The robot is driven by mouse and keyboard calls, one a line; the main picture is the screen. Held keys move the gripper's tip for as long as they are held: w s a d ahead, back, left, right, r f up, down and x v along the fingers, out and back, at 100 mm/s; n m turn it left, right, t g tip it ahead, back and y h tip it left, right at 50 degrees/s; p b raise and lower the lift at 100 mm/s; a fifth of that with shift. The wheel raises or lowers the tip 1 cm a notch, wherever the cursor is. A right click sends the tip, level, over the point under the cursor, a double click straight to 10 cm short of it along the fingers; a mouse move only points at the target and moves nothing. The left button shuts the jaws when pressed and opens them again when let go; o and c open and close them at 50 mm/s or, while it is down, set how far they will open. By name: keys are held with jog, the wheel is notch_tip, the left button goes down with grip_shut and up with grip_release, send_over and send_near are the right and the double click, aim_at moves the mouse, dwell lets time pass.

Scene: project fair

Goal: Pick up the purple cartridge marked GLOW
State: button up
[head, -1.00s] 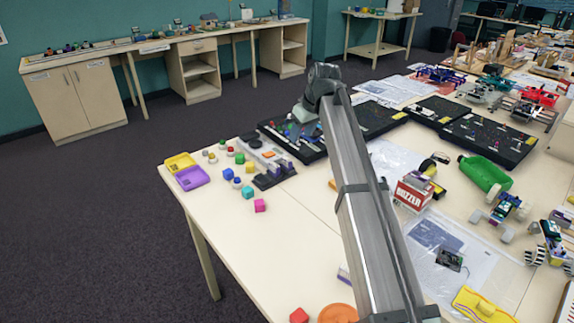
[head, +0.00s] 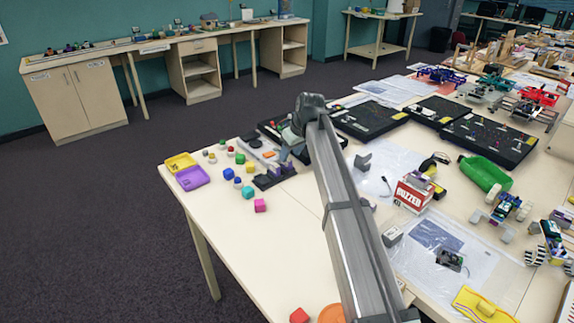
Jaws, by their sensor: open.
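My gripper (head: 291,143) points down just behind and above the holder, near the dark board. Its fingers are small and partly lost against the things behind them; nothing shows held between them. My forearm hides part of the table to the right of the holder.
A yellow tray (head: 180,162) and a purple tray (head: 192,178) lie at the table's left edge. The table's front left is mostly clear.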

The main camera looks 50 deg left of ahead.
aim_at(287, 164)
jog(key=x, duration=0.4)
jog(key=shift+f, duration=0.1)
jog(key=shift+c, duration=0.2)
grip_shut()
